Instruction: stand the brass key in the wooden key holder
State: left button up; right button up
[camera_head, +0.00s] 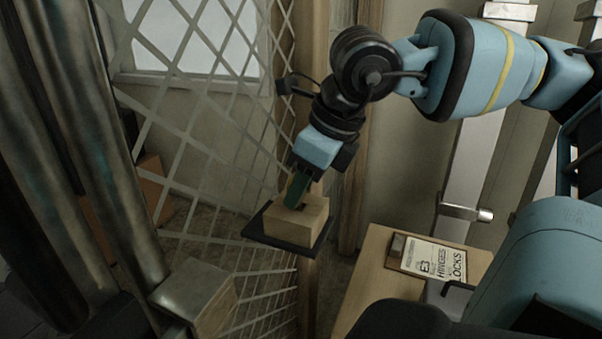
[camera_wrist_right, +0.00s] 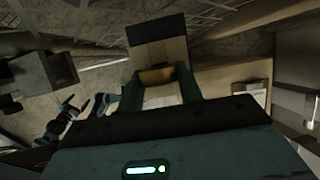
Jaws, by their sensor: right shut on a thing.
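The wooden key holder (camera_head: 297,228) is a pale block with a dark slot or recess in its top. It stands on a dark square plate (camera_head: 262,236). My right gripper (camera_head: 297,190) comes down from above with its green fingers at the top of the block. In the right wrist view, the gripper (camera_wrist_right: 160,88) is shut on the brass key (camera_wrist_right: 156,76), a small golden piece between the fingers. The wooden holder (camera_wrist_right: 160,50) lies just beyond it. The key's lower part is hidden, and I cannot tell whether it is in the slot.
A metal lattice (camera_head: 210,120) stands left of and behind the holder, beside a wooden post (camera_head: 308,270). A wooden table (camera_head: 365,290) at the lower right bears a printed sign (camera_head: 436,262). A metal-topped block (camera_head: 194,288) is at the lower left.

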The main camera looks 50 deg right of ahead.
dwell(0.3)
jog(key=o, duration=1.2)
jog(key=shift+c, duration=0.2)
jog(key=shift+s+r, duration=0.1)
jog(key=shift+r, duration=0.2)
jog(key=v, duration=0.7)
